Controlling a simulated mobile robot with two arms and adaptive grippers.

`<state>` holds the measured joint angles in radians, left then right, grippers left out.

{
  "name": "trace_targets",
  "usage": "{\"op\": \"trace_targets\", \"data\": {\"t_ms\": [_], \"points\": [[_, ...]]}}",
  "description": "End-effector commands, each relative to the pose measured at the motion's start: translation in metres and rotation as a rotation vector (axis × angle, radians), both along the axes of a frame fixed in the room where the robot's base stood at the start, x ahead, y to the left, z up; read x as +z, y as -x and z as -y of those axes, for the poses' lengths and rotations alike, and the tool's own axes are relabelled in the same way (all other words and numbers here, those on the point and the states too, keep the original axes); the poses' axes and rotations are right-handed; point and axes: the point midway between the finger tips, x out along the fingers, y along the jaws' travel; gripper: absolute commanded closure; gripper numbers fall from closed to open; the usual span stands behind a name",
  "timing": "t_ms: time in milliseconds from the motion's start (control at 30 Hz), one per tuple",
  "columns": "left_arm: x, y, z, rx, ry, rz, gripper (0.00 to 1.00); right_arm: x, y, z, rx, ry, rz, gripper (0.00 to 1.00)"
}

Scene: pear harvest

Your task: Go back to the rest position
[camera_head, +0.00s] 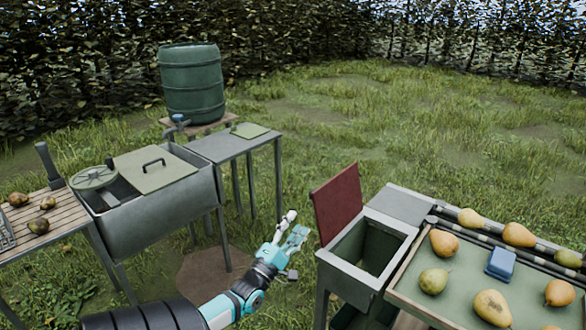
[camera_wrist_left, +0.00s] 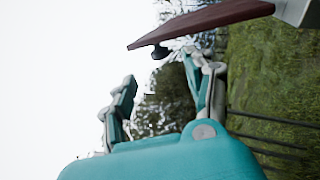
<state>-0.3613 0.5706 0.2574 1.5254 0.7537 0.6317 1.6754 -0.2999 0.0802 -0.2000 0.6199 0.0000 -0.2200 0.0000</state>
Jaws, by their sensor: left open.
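My left gripper (camera_head: 292,232) is open and empty in the head view. It is held out over the grass, between the grey sink on the left and the open bin on the right. In the left wrist view my left gripper (camera_wrist_left: 160,92) shows its two fingers spread apart with nothing between them. The bin's raised red lid (camera_wrist_left: 200,24) appears past the fingers at the top of that view. My right gripper is not seen in either view.
The grey bin (camera_head: 335,265) has its red lid (camera_head: 337,203) up. A green-topped tray table (camera_head: 455,262) with several pears and a blue box (camera_head: 500,264) stands at right. A sink (camera_head: 150,225), a slatted table (camera_head: 62,207) and a green barrel (camera_head: 192,85) stand at left. Open grass lies behind.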

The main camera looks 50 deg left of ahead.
Motion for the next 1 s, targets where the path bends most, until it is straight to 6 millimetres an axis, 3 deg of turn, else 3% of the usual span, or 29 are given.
{"op": "trace_targets", "data": {"t_ms": [767,867,967,1000], "points": [[-0.007,0.006,0.003,0.005,-0.006,-0.013,0.47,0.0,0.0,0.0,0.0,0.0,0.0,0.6],[-0.035,0.007,0.006,0.024,-0.047,-0.095,0.47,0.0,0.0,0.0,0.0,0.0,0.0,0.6],[-0.09,0.01,0.015,0.051,-0.135,-0.262,0.47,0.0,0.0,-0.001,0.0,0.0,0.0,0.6],[-0.118,0.014,0.021,0.056,-0.185,-0.348,0.47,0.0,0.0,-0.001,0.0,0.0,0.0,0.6]]}}
